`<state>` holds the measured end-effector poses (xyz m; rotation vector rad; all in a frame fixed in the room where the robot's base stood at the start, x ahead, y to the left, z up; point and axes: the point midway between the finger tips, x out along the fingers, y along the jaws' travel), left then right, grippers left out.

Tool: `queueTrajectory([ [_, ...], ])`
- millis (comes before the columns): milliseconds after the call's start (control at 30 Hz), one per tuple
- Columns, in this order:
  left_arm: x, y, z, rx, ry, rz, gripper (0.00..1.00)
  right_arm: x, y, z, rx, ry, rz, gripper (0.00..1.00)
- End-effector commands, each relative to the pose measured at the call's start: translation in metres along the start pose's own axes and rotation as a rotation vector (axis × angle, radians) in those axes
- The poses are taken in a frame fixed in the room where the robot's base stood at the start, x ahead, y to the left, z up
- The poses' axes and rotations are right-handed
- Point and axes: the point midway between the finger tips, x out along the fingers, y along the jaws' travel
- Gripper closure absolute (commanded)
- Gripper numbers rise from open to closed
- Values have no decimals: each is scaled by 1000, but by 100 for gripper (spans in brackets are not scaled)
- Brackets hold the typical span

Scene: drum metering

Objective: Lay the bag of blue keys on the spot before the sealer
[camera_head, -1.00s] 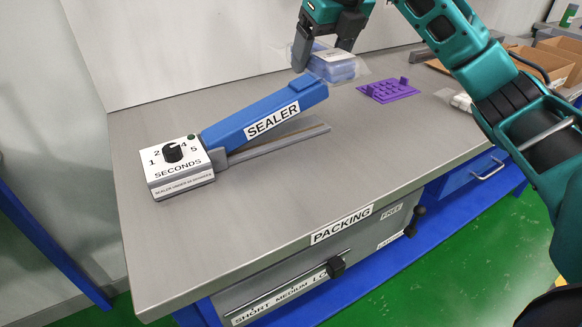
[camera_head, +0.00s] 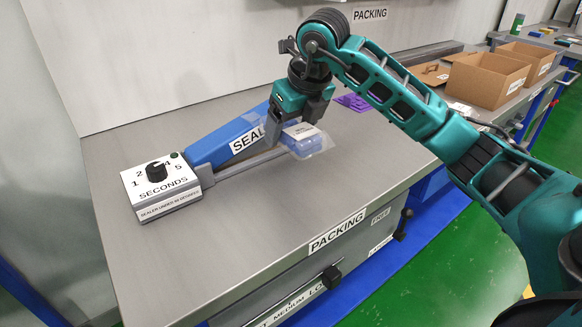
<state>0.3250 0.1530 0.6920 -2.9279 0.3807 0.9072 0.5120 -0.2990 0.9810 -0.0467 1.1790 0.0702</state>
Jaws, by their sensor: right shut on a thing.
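My right gripper (camera_head: 297,122) is shut on a clear bag of blue keys (camera_head: 306,144) with a white label. It holds the bag near the free end of the sealer, and the bag overlaps the end of the lower bar in the picture. I cannot tell whether the bag touches the bench. The sealer (camera_head: 210,147) has a blue arm raised at a slant over a grey lower bar, and a white dial box at its left end. The gripper hides part of the blue arm and its label. No marked spot shows before the sealer. My left gripper is not in view.
The grey packing bench (camera_head: 265,215) is bare in front of the sealer. A purple rack (camera_head: 354,102) lies behind my right arm, partly hidden. Open cardboard boxes (camera_head: 487,80) stand on a bench at the right. A wall stands behind the sealer.

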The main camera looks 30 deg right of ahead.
Motion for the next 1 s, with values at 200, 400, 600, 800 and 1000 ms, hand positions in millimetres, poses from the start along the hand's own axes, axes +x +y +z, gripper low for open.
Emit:
queueTrajectory([
  [200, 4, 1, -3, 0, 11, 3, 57, 34, 0, -14, 2, -2, 0, 59],
  [400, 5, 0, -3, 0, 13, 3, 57, 47, 0, -19, 2, 0, 0, 59],
  [600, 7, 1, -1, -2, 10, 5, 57, 75, 0, -31, 2, 0, 1, 59],
  [800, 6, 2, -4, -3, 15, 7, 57, 77, 0, -31, 1, -4, 0, 59],
  [1000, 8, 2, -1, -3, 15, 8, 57, 81, 0, -33, 1, -3, -1, 59],
])
